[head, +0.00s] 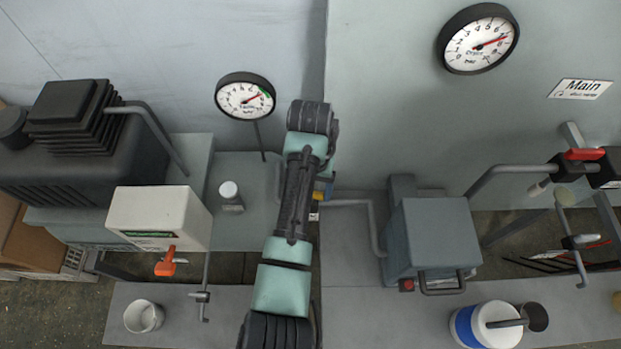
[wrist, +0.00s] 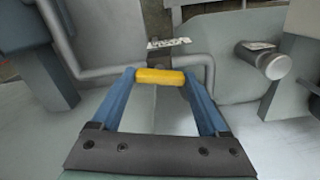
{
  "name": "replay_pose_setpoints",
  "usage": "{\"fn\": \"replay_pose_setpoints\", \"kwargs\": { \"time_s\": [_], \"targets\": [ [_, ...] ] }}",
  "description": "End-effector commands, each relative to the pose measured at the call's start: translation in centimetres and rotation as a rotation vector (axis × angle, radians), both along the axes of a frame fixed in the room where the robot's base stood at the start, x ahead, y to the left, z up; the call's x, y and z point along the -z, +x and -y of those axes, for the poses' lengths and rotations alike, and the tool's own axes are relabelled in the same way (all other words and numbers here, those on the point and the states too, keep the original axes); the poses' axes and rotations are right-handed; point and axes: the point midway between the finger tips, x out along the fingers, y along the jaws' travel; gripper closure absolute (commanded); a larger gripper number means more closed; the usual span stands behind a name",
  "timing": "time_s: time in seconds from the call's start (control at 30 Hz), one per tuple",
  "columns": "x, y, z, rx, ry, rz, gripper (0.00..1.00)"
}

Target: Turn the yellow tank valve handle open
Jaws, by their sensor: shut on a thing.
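The yellow valve handle (wrist: 160,77) lies crosswise between the two blue fingers of my gripper (wrist: 159,75) in the wrist view. The fingers are shut on it, one at each end. In the head view my arm comes up from the bottom middle and covers most of this spot.
A grey pipe (head: 374,228) runs from beside my gripper to a grey box (head: 433,240) on the right. A small white-capped cylinder (head: 230,197) and a white box with an orange lever (head: 165,262) stand left. Two round gauges (head: 245,97) (head: 478,39) are behind.

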Motion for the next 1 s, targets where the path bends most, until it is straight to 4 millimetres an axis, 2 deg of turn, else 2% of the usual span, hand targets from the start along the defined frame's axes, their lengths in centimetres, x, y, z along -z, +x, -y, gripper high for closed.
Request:
{"fn": "replay_pose_setpoints", "kwargs": {
  "time_s": [0.4, 1.0],
  "targets": [
    [-0.10, -0.04, 0.04, -0.217, 0.000, -0.002, 0.78],
    [0.01, 0.04, 0.00, -0.260, 0.000, 0.001, 0.78]
  ]
}}
